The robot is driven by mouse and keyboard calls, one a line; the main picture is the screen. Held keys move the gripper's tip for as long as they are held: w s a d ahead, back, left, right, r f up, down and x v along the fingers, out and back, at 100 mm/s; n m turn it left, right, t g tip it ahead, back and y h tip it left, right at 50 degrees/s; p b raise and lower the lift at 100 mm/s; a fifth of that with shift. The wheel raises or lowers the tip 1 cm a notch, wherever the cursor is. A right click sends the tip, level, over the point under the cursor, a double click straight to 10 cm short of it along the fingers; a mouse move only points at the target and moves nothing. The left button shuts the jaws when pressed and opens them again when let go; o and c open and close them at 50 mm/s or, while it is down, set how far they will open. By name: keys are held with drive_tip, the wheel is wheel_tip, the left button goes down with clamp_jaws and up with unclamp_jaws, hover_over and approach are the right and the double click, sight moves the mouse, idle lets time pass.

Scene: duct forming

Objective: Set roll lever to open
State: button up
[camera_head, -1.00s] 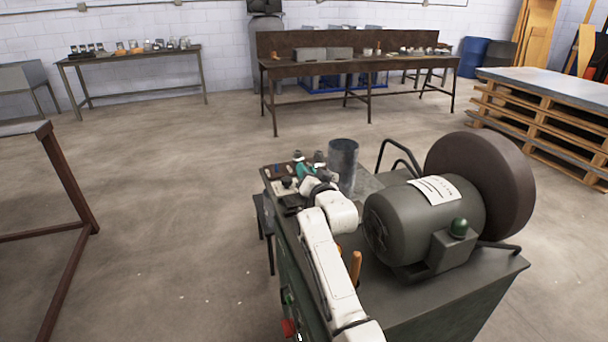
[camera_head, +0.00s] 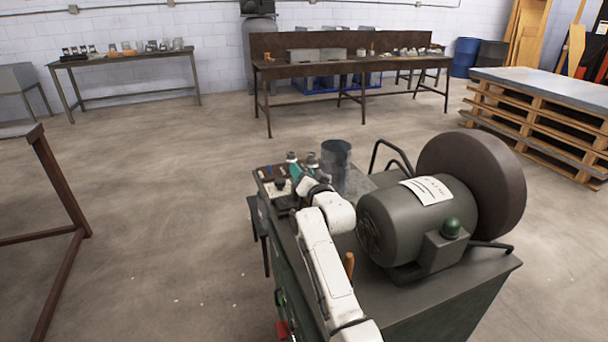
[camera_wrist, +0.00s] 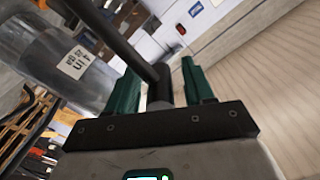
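My gripper (camera_wrist: 160,88) has two green fingers standing apart, with a gap between them. A dark rod that looks like the roll lever (camera_wrist: 122,42) slants down from the upper left in the wrist view. Its lower end lies between the fingers or just beyond them; I cannot tell whether they touch it. In the head view, my gripper (camera_head: 297,172) is at the far left end of the green machine (camera_head: 420,305), showing small and partly hidden by my white arm. The lever cannot be made out there, and its marked positions are not readable.
A large grey motor (camera_head: 418,225) with a dark wheel (camera_head: 480,180) stands on the machine, right of my arm. A grey metal cylinder (camera_head: 336,162) stands just right of my gripper. An orange handle (camera_head: 348,264) rises beside my arm. Open floor lies left of the machine.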

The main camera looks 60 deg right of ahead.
drive_tip(key=shift+r, duration=0.1)
drive_tip(key=shift+r, duration=0.35)
wheel_tip(320, 180, up, 3)
drive_tip(key=shift+s+f, duration=0.1)
drive_tip(key=shift+f, duration=0.05)
drive_tip(key=s+r, duration=0.1)
drive_tip(key=s+a+r, duration=0.1)
drive_tip(key=r, duration=0.1)
drive_tip(key=s+a+r, duration=0.1)
drive_tip(key=s+r, duration=0.1)
drive_tip(key=s+a+r, duration=0.4)
drive_tip(key=s, duration=0.4)
drive_tip(key=shift+s+r, duration=0.2)
drive_tip(key=shift+s, duration=0.05)
drive_tip(key=shift+c, duration=0.2)
